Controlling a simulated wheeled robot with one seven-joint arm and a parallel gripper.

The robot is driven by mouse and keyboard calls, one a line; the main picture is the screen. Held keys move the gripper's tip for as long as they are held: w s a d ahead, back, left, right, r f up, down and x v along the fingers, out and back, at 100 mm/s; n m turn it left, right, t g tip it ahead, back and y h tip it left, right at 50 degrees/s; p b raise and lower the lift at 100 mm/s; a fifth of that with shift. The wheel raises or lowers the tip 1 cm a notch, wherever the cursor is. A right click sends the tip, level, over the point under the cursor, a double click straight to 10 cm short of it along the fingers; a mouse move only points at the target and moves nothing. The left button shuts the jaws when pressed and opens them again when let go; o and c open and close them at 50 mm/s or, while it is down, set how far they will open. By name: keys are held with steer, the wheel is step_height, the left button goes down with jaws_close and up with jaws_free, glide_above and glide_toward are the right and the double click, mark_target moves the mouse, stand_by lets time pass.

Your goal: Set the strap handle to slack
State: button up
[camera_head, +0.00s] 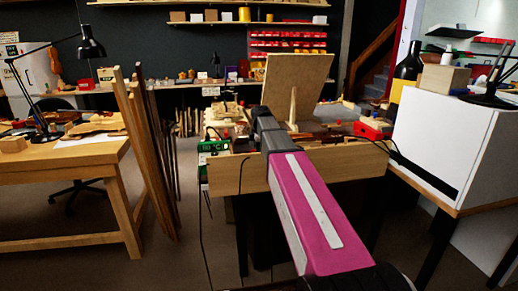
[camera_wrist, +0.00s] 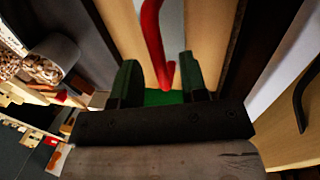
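In the wrist view a red curved bar (camera_wrist: 152,38), which looks like the strap handle, comes down from the top edge and ends in a hook. Its lower end shows in the gap between the two dark green fingers of my gripper (camera_wrist: 160,75). The fingers stand apart and I see no clear contact with the bar. Whether the handle is slack or tight cannot be told. A green surface (camera_wrist: 160,97) shows low between the fingers. In the head view my arm covers the gripper, and I cannot make out the handle.
A bench with a wooden front (camera_head: 225,175) stands under my arm, with an upright board (camera_head: 296,85) on it. A green box (camera_head: 213,147) is at its left and a red box (camera_head: 372,129) at its right. A white cabinet (camera_head: 440,150) stands right; tall planks (camera_head: 150,150) stand left.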

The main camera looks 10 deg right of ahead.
steer(key=shift+c, duration=0.3)
jaws_close()
steer(key=w, duration=0.5)
steer(key=shift+w+a, duration=0.1)
steer(key=shift+w, duration=0.2)
steer(key=shift+r, duration=0.1)
steer(key=shift+o, duration=0.3)
jaws_free()
steer(key=shift+s, duration=0.1)
step_height(320, 180, up, 10)
steer(key=s, duration=0.2)
steer(key=shift+r, duration=0.25)
